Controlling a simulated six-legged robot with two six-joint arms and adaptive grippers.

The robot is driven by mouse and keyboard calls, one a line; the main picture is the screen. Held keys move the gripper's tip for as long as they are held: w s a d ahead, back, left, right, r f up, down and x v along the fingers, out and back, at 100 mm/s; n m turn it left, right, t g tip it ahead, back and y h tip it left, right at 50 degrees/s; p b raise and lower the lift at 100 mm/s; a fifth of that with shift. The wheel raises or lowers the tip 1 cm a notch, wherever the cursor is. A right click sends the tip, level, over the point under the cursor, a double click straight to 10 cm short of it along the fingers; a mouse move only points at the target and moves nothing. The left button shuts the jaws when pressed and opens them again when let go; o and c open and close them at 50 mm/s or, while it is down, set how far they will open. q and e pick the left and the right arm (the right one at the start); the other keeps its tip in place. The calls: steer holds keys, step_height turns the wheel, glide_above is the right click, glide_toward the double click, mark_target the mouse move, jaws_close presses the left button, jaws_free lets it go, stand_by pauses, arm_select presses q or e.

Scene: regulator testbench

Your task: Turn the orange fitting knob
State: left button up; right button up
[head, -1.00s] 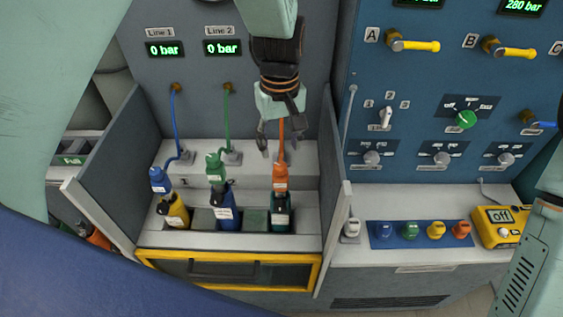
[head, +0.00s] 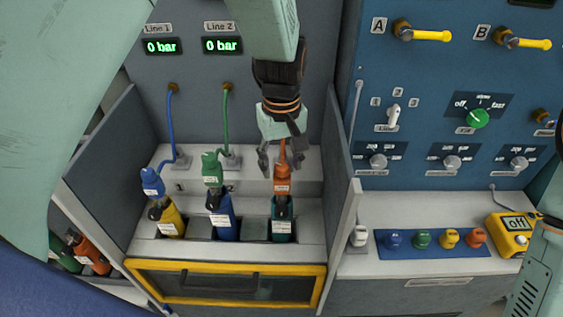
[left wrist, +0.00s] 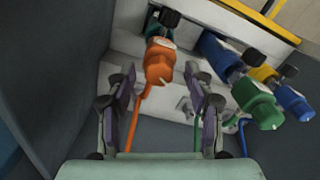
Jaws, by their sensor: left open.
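The orange fitting knob (head: 282,180) sits on top of the dark teal bottle (head: 282,222) in the right part of the bottle rack, with an orange hose rising from it. My left gripper (head: 281,166) is open just above the knob, its fingers pointing down on either side of the orange hose. In the left wrist view the orange knob (left wrist: 159,64) lies just beyond the fingertips, roughly between them, and the open left gripper (left wrist: 164,90) does not appear to touch it.
The green fitting (head: 212,168) on the blue bottle (head: 221,218) and the blue fitting (head: 152,182) on the yellow bottle (head: 170,222) stand to the left. A grey side wall (head: 341,200) is close on the right. A yellow-framed drawer (head: 226,283) lies below.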

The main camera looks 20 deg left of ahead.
arm_select(q)
steer(key=shift+s+d+r, duration=0.1)
steer(key=shift+s+r, duration=0.1)
steer(key=shift+c, duration=1)
steer(key=shift+w+f, duration=0.25)
steer(key=shift+w, duration=0.1)
steer(key=c, duration=0.6)
steer(key=shift+s+r, duration=0.15)
steer(key=shift+s, duration=0.1)
jaws_close()
steer(key=shift+w, duration=0.1)
